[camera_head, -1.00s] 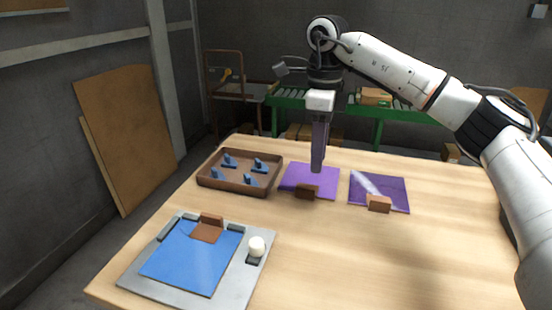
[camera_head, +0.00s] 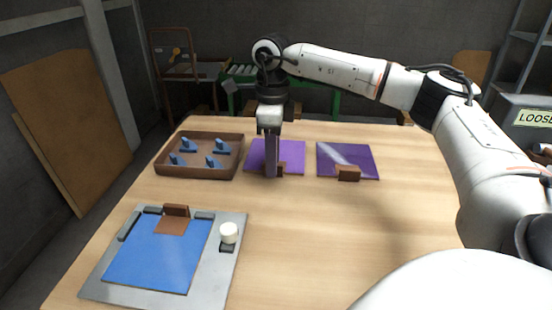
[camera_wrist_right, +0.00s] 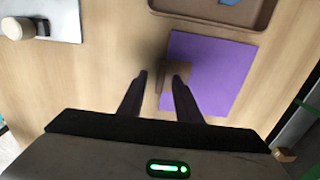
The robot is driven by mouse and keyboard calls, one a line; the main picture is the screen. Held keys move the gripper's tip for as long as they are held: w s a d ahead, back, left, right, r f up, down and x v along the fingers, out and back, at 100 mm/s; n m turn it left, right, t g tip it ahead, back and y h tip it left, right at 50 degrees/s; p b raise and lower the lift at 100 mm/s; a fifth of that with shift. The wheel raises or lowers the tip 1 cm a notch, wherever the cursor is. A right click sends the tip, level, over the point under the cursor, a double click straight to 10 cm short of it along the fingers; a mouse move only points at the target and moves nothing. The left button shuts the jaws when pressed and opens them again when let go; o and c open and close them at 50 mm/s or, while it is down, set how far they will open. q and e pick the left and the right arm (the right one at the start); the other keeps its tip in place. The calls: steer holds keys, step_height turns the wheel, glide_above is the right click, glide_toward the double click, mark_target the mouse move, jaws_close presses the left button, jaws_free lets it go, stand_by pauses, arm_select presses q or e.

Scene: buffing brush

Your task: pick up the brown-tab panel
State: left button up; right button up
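Two purple panels lie flat on the table, each with a brown tab at its near edge. Contact cannot be told. My left gripper is out of view.
A brown tray (camera_head: 164,176) with several blue pieces stands left of the panels. A grey fixture (camera_head: 228,272) at the near left holds a blue sheet (camera_head: 155,258), a brown block (camera_head: 176,210) and a white knob (camera_head: 229,232). The table's front middle is clear.

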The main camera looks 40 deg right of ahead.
steer(key=shift+f, duration=0.1)
jaws_close()
